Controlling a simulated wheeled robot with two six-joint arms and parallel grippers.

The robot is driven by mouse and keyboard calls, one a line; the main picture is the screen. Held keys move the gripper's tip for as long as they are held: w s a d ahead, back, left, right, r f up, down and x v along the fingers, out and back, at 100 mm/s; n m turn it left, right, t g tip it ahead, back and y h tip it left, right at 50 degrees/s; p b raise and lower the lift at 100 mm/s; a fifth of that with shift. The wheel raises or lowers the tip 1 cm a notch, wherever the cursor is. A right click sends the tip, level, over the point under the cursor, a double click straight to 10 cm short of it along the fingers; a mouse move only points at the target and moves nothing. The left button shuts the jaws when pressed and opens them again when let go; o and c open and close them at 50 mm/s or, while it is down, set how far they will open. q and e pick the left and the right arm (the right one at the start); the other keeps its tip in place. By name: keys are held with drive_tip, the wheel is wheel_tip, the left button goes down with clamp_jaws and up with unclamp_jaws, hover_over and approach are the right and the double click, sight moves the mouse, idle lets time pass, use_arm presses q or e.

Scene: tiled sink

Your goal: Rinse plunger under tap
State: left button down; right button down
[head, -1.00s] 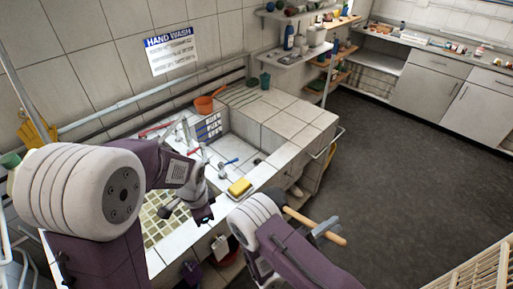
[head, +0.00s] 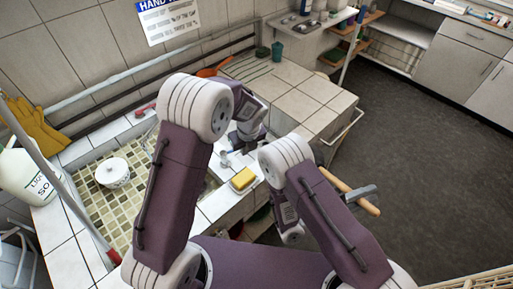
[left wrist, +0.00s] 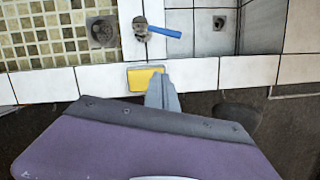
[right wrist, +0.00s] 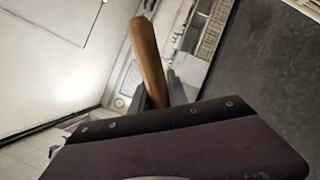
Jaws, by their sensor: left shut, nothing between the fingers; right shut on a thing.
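The plunger's wooden handle (head: 360,200) sticks out beyond my right arm in the head view; its cup is hidden. My right gripper (head: 364,193) is shut on it, out over the floor in front of the sink. The handle also shows in the right wrist view (right wrist: 149,60). The tap (left wrist: 142,29), a metal body with a blue lever (left wrist: 165,32), stands at the sink's edge in the left wrist view. My left gripper (left wrist: 161,78) is shut and empty, and in that view its tips overlap the yellow sponge, short of the tap.
The yellow sponge (head: 243,179) lies on the front tiled rim (head: 220,202). A green mosaic-tiled area (head: 84,188) holds a white lidded pot (head: 112,172). A soap bottle (head: 27,174) and yellow gloves (head: 38,125) are at left. Dark floor at right is open.

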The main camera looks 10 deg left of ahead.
use_arm(q)
drive_tip(key=x, duration=0.8)
drive_tip(key=shift+w+a+f, duration=0.1)
drive_tip(key=shift+w+f, duration=0.05)
drive_tip(key=shift+f, duration=0.25)
drive_tip(key=w+a, duration=0.1)
drive_tip(key=w+p, duration=0.1)
drive_tip(key=shift+w+a, duration=0.25)
drive_tip(key=shift+a, duration=0.15)
drive_tip(key=shift+w+a, duration=0.35)
drive_tip(key=shift+w, duration=0.1)
drive_tip(key=shift+w+a+f+n, duration=0.1)
drive_tip(key=shift+w+n, duration=0.5)
drive_tip(key=shift+n, duration=0.4)
drive_tip(key=shift+w+a+n+g, duration=0.15)
drive_tip(key=shift+w+n+g, duration=0.25)
drive_tip(key=shift+n, duration=0.4)
drive_tip(key=shift+s, duration=0.1)
